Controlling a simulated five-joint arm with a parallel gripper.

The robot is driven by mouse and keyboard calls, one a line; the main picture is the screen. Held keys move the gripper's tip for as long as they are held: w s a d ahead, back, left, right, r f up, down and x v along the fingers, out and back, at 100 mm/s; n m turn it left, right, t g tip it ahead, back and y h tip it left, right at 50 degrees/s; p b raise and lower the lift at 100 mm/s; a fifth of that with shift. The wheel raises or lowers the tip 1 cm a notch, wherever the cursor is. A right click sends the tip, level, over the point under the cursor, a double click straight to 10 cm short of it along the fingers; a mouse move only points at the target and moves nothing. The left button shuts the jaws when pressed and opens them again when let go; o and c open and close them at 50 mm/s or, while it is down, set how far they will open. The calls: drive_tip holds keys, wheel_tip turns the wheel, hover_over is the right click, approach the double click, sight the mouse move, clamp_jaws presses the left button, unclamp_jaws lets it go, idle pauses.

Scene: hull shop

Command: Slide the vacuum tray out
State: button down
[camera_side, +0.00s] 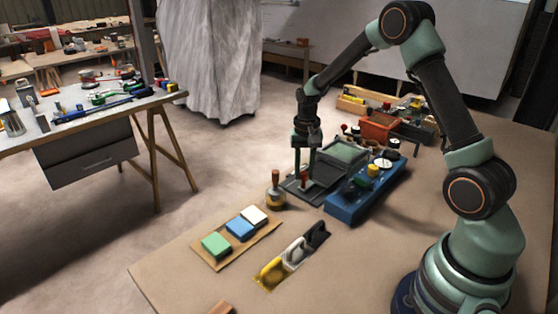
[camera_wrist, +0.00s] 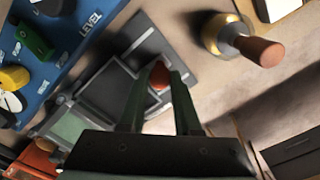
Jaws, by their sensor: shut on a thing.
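The vacuum tray is a dark grey flat piece (camera_side: 293,187) on the bench, set at the front of a dark frame with a pale green panel (camera_side: 345,152). In the wrist view the dark tray (camera_wrist: 178,48) lies beyond my fingertips, with frame bars beside it. A red knob (camera_wrist: 158,76) stands between my fingers; it also shows in the side view (camera_side: 304,178). My gripper (camera_side: 304,176) points down and is shut on this knob. The fingers (camera_wrist: 158,82) hide part of the knob and the tray beneath. I cannot tell how far the tray is out.
A blue console (camera_side: 345,208) with knobs stands close to the right of the tray. A wooden-handled jar (camera_side: 275,192) stands close at its left. A red box (camera_side: 378,128) is behind.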

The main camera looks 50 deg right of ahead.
drive_tip(key=shift+a+r, duration=0.1)
drive_tip(key=shift+a, duration=1)
drive_tip(key=c, duration=0.6)
unclamp_jaws()
wheel_tip(320, 180, up, 12)
